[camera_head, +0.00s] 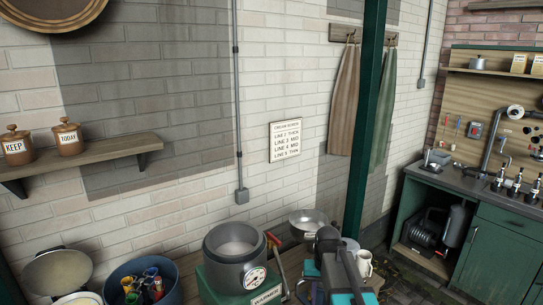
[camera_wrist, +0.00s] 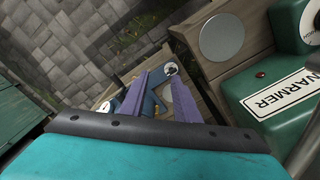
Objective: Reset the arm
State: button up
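My gripper (camera_wrist: 158,72) shows in the wrist view as two purple fingers pointing away from the camera. The fingertips stand apart with a gap between them, and I see nothing clamped there. A blue and grey item shows behind the gap; I cannot tell what it is. In the head view my grey and teal arm (camera_head: 340,272) is at the bottom, right of the middle, close to the front of the bench. The fingers are not clear in that view.
A green warmer (camera_head: 262,296) bears a grey pot (camera_head: 237,250); the warmer also shows in the wrist view (camera_wrist: 262,92). A metal bowl (camera_head: 308,222) and a white jug (camera_head: 364,263) stand near my arm. A green post (camera_head: 366,120) rises behind. A blue tub (camera_head: 120,285) is at left.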

jog(key=s+f+g+b, duration=0.3)
jog(key=s+f+b, duration=0.2)
jog(key=s+f, duration=1.4)
jog(key=s+f+n+g+b, duration=0.1)
jog(key=s+f+b, duration=0.4)
jog(key=s+f, duration=1.3)
notch_tip(320, 180, down, 7)
jog(key=shift+s+d+n+g, duration=0.3)
jog(key=shift+s+d+g, duration=0.1)
jog(key=shift+g, duration=0.5)
